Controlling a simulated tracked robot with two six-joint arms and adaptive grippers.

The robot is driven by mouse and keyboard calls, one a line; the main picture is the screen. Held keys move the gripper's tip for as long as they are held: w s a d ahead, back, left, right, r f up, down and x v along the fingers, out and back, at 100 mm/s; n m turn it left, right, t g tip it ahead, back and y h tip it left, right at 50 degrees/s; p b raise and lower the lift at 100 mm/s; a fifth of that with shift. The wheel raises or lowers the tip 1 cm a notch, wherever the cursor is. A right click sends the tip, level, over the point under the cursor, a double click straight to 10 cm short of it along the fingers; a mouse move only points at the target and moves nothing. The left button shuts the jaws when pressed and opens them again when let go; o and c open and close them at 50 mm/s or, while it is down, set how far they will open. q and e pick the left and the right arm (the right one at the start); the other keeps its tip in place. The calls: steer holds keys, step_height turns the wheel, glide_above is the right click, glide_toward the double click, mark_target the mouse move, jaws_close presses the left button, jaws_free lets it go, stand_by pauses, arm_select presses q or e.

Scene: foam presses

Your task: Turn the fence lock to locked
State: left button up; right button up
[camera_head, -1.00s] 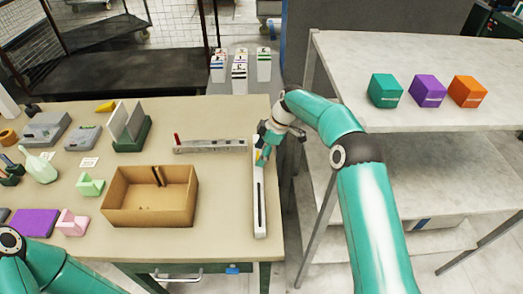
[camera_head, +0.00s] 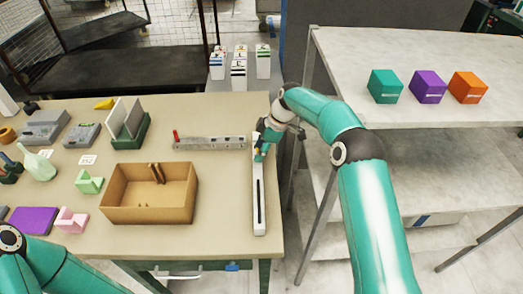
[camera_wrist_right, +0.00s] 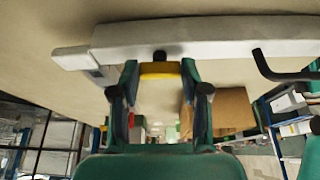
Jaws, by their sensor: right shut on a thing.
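A long pale fence bar (camera_head: 259,215) with a dark slot lies along the right edge of the bench. My right gripper (camera_head: 261,153) is at its far end. In the right wrist view the bar (camera_wrist_right: 210,34) runs across the top, and my right gripper (camera_wrist_right: 160,72) is shut on a small yellow piece (camera_wrist_right: 160,69) beside it, which I take for the fence lock. A black knob (camera_wrist_right: 160,55) shows just past it. The lock's turned position cannot be read. My left gripper is out of view.
An open cardboard box (camera_head: 150,205) stands left of the bar. A grey rail with a red handle (camera_head: 210,142) lies behind the box. A shelf table (camera_head: 430,110) with three coloured blocks stands right of the bench. Bare bench lies between box and bar.

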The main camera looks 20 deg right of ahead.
steer(key=shift+f+m+b, duration=0.2)
steer(key=shift+m+b, duration=0.2)
steer(key=shift+b, duration=0.3)
steer(key=m+t+b, duration=0.1)
steer(key=m+b, duration=0.3)
steer(key=b, duration=0.1)
steer(key=shift+s+a+t+h, duration=0.15)
steer(key=shift+a+t+h, duration=0.05)
steer(key=shift+t+h, duration=0.2)
steer(key=shift+r+m+t+h+b, duration=0.1)
steer(key=shift+m+t+h+b, duration=0.2)
steer(key=shift+m+b, duration=0.5)
steer(key=m+b, duration=0.1)
steer(key=m, duration=0.1)
steer(key=m+h+b, duration=0.1)
steer(key=m, duration=0.1)
steer(key=m+t+h+b, duration=0.1)
steer(key=m, duration=0.1)
steer(key=shift+s+a, duration=0.1)
steer(key=shift+a, duration=0.15)
steer(key=m+h+b, duration=0.1)
steer(key=m, duration=0.2)
steer(key=shift+a+r+m+b, duration=0.1)
steer(key=shift+m+b, duration=0.2)
steer(key=shift+b, duration=0.05)
steer(key=shift+r+m+h, duration=0.1)
steer(key=shift+m+h, duration=0.4)
steer(key=shift+m, duration=0.3)
steer(key=o, duration=1.1)
